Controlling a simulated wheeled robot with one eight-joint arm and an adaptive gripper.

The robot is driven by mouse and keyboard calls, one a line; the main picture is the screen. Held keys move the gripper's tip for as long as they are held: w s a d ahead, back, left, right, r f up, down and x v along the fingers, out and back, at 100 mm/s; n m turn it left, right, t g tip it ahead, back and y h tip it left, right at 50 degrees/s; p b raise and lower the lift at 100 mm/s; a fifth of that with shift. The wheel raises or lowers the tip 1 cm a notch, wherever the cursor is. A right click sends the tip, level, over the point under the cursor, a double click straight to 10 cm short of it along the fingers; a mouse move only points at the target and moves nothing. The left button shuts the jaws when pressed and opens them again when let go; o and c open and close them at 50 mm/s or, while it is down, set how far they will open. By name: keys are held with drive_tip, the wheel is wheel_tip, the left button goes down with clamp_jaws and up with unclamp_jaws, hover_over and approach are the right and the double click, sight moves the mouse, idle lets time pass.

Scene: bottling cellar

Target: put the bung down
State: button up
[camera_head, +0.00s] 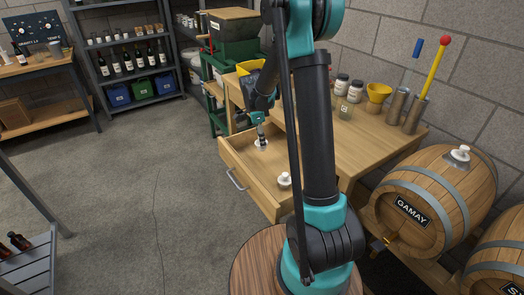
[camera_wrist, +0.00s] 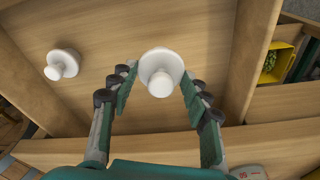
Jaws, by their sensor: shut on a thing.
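My gripper (camera_head: 260,131) is inside the open wooden drawer (camera_head: 235,160), pointing down. Its fingers are closed on a white bung (camera_wrist: 160,72), one finger on each side, in the wrist view. The held bung also shows under the fingertips in the head view (camera_head: 261,144). It is at or just above the drawer's floor; I cannot tell whether it touches. A second white bung (camera_head: 284,180) sits in the drawer's near end, apart from the gripper; it is at the left in the wrist view (camera_wrist: 62,65).
The drawer walls (camera_wrist: 245,60) rise close around my gripper. The workbench (camera_head: 365,135) beside it holds jars, a yellow funnel (camera_head: 378,92) and metal cylinders. The Gamay barrel (camera_head: 425,200), at right, carries another white bung (camera_head: 459,155). Bare drawer floor lies between the two bungs.

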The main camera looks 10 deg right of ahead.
sight(261, 149)
drive_tip(key=shift+f, duration=3.1)
drive_tip(key=shift+f, duration=0.1)
drive_tip(key=o, duration=1.2)
drive_tip(key=shift+c, duration=0.2)
